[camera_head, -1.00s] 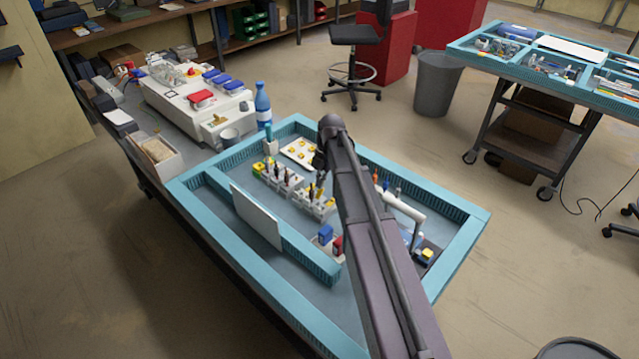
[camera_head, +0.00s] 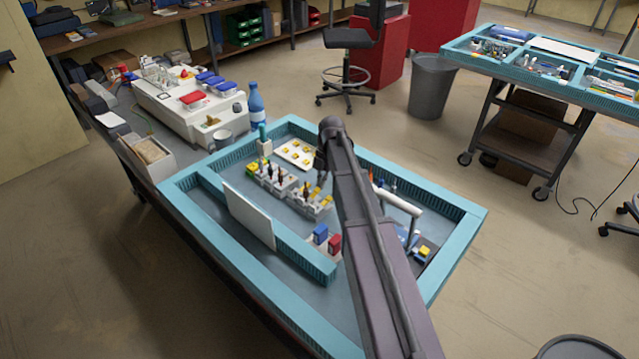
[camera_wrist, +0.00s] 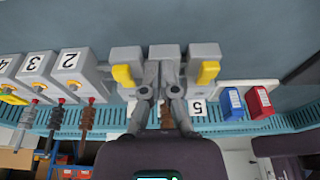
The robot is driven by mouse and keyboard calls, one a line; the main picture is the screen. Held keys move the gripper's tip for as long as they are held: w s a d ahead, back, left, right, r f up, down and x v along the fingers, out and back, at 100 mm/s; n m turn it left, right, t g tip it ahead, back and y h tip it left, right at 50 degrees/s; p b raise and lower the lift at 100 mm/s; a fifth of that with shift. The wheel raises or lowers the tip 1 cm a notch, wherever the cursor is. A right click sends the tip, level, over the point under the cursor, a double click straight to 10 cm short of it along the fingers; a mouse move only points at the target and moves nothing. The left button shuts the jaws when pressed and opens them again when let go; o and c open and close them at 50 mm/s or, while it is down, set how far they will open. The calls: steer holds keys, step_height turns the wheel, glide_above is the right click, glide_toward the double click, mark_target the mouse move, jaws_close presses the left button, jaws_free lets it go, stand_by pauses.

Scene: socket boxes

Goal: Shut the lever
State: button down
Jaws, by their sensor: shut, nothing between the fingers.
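Grey socket boxes with yellow levers stand in a row, seen upside down in the wrist view. Two boxes with yellow levers flank my gripper: one lever (camera_wrist: 123,76) is to its left, one lever (camera_wrist: 207,73) to its right. In the head view the box row (camera_head: 310,203) is partly hidden by my arm.
The boxes stand in a blue-rimmed table (camera_head: 450,225). A white panel (camera_head: 247,215) stands upright in front of them. Blue (camera_wrist: 232,102) and red (camera_wrist: 259,101) blocks sit beside the label 5. A white handle-like bar (camera_head: 398,200) is right of my arm.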

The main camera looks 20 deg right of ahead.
steer(key=shift+w+d, duration=0.1)
steer(key=shift+d, duration=0.1)
stand_by(1.4)
steer(key=shift+w+d, duration=0.3)
steer(key=shift+d, duration=0.25)
stand_by(0.4)
